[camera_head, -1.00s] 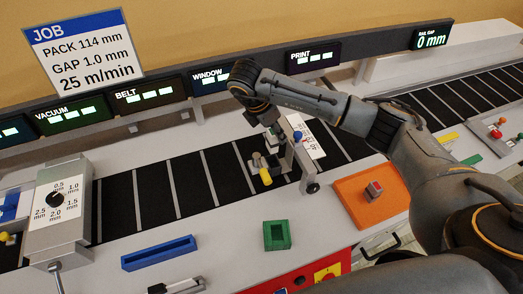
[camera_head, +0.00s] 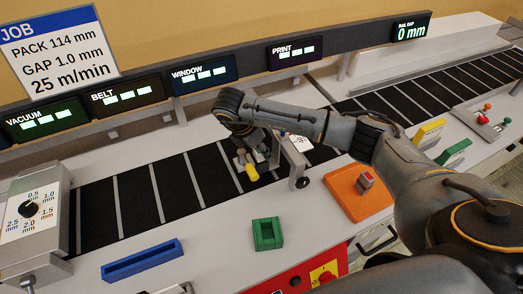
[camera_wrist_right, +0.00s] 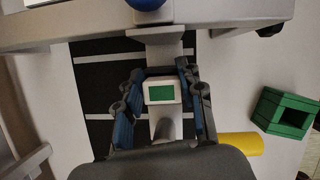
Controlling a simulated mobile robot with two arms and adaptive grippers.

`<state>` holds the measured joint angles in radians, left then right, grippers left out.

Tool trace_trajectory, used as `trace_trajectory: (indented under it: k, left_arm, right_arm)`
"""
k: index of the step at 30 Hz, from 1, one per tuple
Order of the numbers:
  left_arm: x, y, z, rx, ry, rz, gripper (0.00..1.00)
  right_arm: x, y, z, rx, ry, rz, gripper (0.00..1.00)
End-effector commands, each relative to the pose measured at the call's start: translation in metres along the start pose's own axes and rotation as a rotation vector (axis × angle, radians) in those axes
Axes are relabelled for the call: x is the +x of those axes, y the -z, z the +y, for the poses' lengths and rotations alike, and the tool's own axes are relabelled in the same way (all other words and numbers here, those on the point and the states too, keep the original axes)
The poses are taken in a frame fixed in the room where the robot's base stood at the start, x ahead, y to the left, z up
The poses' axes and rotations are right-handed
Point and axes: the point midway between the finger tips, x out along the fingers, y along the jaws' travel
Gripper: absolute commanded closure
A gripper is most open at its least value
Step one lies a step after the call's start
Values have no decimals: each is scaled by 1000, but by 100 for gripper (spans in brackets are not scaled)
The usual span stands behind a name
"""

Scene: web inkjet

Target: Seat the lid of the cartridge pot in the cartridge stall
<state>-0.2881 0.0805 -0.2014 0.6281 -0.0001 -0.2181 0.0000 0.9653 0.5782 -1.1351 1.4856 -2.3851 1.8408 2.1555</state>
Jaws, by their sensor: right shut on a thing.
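My right gripper (camera_head: 252,154) is over the belt beside the print post. In the right wrist view its fingers (camera_wrist_right: 160,98) are shut on a small whitish block with a green top (camera_wrist_right: 161,91). I cannot tell whether this block is the pot's lid. A small green open-topped holder (camera_head: 268,240), possibly the cartridge stall, stands on the front deck, apart from the gripper; it also shows at the right of the wrist view (camera_wrist_right: 284,112). My left gripper is not in view.
A yellow cylinder (camera_head: 251,172) is close to the right gripper. The print post with a black knob (camera_head: 302,183) stands just right of it. A long blue holder (camera_head: 142,260) lies front left, and a dial box (camera_head: 35,208) stands further left. The deck between is clear.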

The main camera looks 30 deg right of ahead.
Motion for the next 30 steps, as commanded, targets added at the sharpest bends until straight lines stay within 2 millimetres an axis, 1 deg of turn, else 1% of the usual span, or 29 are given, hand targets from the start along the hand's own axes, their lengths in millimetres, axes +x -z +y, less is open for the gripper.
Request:
trace_trajectory:
  k: [4,5,6,7,8,16,19,20,23,26,27,30]
  left_arm:
    - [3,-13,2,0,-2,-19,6]
    - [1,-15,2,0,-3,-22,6]
    - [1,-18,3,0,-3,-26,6]
    - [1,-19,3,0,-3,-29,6]
    - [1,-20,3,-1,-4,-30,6]
    - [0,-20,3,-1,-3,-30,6]
    - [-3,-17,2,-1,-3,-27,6]
    - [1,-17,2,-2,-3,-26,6]
    - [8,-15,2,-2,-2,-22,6]
    - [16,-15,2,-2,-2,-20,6]
    - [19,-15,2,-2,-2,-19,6]
    - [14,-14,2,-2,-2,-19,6]
  right_arm:
    - [3,1,0,0,0,0,100]
    - [2,1,0,0,0,0,56]
    - [1,0,0,0,0,0,48]
    - [1,0,0,0,0,0,42]
    - [1,0,0,0,0,0,39]
    - [1,0,0,0,0,0,39]
    - [-3,-1,0,0,0,0,39]
    - [-4,0,1,0,-2,1,39]
    - [-16,1,1,0,-5,2,39]
    - [-37,1,2,1,-7,2,39]
    - [-46,1,2,0,-8,1,39]
    - [-74,-2,2,0,-7,-2,39]
